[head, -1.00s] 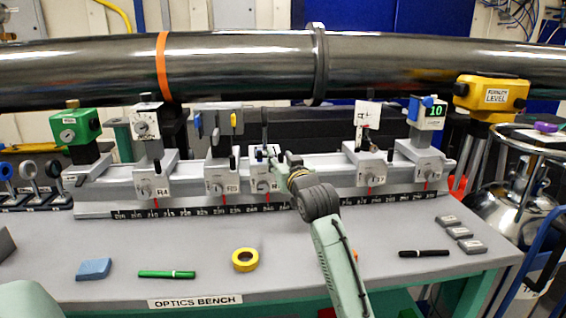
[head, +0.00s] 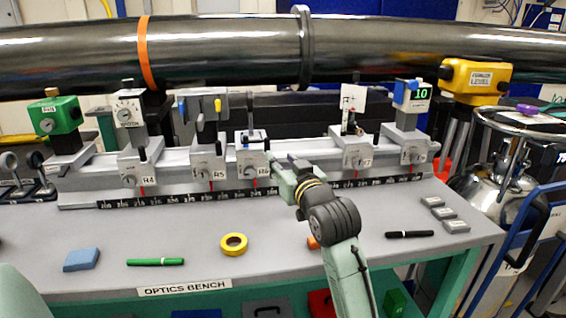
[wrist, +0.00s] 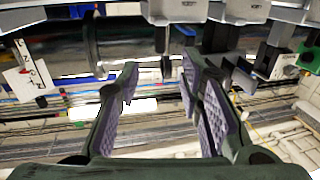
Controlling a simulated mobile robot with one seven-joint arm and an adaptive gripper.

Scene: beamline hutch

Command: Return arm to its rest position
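My arm reaches in from the bottom of the head view over the optics bench (head: 200,287). My gripper (head: 280,165) is just in front of the rail carrier labelled R6 (head: 250,160), whose lower right part it comes close to; whether they touch cannot be told. In the wrist view my gripper (wrist: 160,85) has its two padded fingers spread apart with nothing between them. That view appears upside down, with carriers along its top edge.
A long dark beam pipe (head: 220,50) crosses above the rail (head: 310,180). Yellow tape (head: 233,244), a green marker (head: 155,262), a blue block (head: 82,259) and a black marker (head: 409,234) lie on the bench. A metal dewar (head: 480,195) stands at right.

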